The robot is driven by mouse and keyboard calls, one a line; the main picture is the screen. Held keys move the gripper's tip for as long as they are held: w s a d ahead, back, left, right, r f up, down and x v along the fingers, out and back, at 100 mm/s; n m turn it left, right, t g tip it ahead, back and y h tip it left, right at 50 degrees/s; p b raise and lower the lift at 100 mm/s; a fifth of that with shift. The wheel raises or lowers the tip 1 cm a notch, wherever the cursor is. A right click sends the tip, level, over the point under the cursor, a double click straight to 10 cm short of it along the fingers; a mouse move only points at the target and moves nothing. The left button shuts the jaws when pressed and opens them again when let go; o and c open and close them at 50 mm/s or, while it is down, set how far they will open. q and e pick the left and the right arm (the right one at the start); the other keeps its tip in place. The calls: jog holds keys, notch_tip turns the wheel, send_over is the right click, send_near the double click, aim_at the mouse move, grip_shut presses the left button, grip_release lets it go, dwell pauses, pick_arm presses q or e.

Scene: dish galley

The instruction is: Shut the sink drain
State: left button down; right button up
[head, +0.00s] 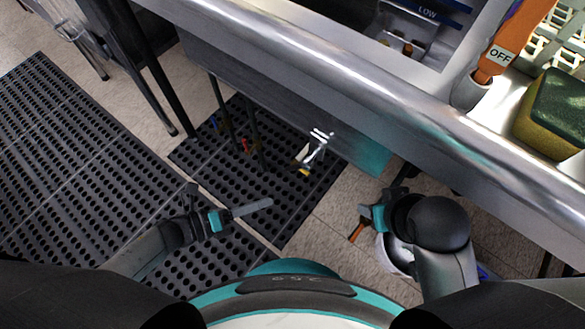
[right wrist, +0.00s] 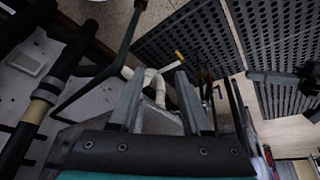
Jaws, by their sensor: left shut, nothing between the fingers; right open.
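No sink drain opening shows clearly. Part of a steel basin (head: 405,45) with a "LOW" label is at the top of the head view. An orange lever (head: 505,45) marked "OFF" stands on the counter. A white pipe (right wrist: 152,80) shows in the right wrist view, with a yellow-tipped piece (right wrist: 181,57) beyond it; I cannot tell whether this is a drain handle. My left gripper (head: 268,203) is shut and empty above the floor mats. My right gripper (right wrist: 155,77) is open, fingers either side of the pipe in the picture; contact is unclear.
The steel counter edge (head: 330,75) crosses the head view diagonally. A green and yellow sponge (head: 555,115) lies on the counter. Black perforated mats (head: 75,150) cover the floor. Dark legs (head: 160,80) stand at upper left. A white bucket (head: 385,258) is partly behind my right arm.

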aim_at(298, 166)
pick_arm(q)
jog(key=b+x, duration=0.3)
jog(key=x, duration=0.7)
jog(key=shift+w+a+r, duration=0.95)
jog(key=shift+w+a, duration=0.2)
jog(key=shift+w, duration=0.1)
pick_arm(e)
jog(key=w+a+t+y, duration=0.2)
jog(key=w+a+t, duration=0.2)
jog(key=a, duration=0.1)
jog(key=shift+r+n, duration=0.25)
jog(key=shift+n, duration=0.05)
